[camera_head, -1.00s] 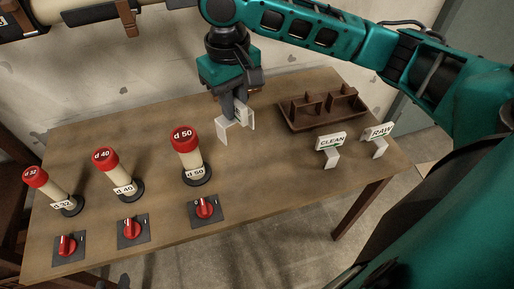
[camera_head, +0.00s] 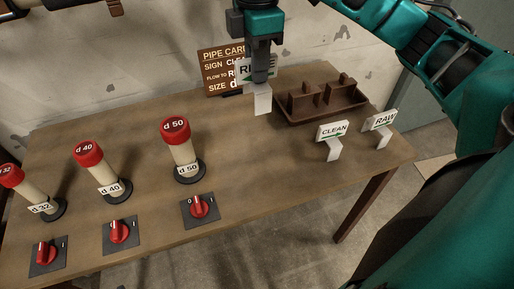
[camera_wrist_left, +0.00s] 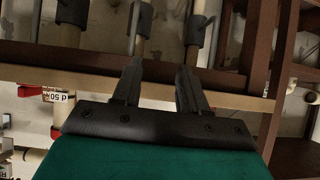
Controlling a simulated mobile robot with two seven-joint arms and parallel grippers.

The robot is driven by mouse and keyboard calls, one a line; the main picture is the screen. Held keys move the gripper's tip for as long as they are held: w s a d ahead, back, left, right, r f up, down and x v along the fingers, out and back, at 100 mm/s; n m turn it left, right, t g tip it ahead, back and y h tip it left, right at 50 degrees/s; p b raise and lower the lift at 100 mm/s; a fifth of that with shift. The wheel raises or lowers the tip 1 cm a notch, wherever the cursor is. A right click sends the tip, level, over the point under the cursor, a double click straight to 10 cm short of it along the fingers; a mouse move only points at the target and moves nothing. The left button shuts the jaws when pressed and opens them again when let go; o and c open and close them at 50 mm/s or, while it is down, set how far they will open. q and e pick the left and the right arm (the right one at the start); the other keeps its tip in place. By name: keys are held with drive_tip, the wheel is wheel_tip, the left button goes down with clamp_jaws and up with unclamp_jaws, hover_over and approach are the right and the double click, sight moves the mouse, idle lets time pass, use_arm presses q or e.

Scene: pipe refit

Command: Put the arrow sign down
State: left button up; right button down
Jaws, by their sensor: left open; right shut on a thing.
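My right gripper (camera_head: 260,78) is shut on a white arrow sign (camera_head: 243,70), near the back edge of the table. The sign's face shows an "R" and a bit of green; the fingers hide the rest. Its white foot (camera_head: 263,102) hangs below the fingers, left of the brown tray; I cannot tell whether it touches the tabletop. Two similar signs stand at the right: CLEAN (camera_head: 332,131) and RAW (camera_head: 380,120). In the left wrist view my left gripper (camera_wrist_left: 158,85) is open, with nothing between its fingers.
A brown divided tray (camera_head: 291,117) lies on the wooden table (camera_head: 260,170). A pipe card (camera_head: 213,72) stands behind the held sign, partly covered. Red-capped pipe samples, including d 50 (camera_head: 183,150), and red rotary switches (camera_head: 201,207) occupy the left. The table's middle is clear.

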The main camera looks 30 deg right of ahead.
wheel_tip(320, 180, down, 19)
drive_tip(key=b, duration=0.4)
drive_tip(key=shift+b, duration=0.35)
drive_tip(key=shift+f, duration=0.15)
use_arm(q)
drive_tip(key=shift+w+d+f+h, duration=0.25)
drive_tip(key=shift+w+d+f, duration=0.15)
drive_tip(key=shift+d, duration=0.15)
drive_tip(key=shift+w+d+f+h, duration=0.25)
drive_tip(key=shift+w+d+f, duration=0.1)
drive_tip(key=shift+d, duration=0.2)
use_arm(e)
drive_tip(key=c, duration=1.5)
unclamp_jaws()
drive_tip(key=shift+f, duration=0.15)
drive_tip(key=o, duration=0.3)
drive_tip(key=shift+o, duration=0.7)
use_arm(q)
drive_tip(key=shift+s+a+f, duration=0.1)
drive_tip(key=shift+s+f, duration=0.25)
drive_tip(key=shift+f, duration=0.15)
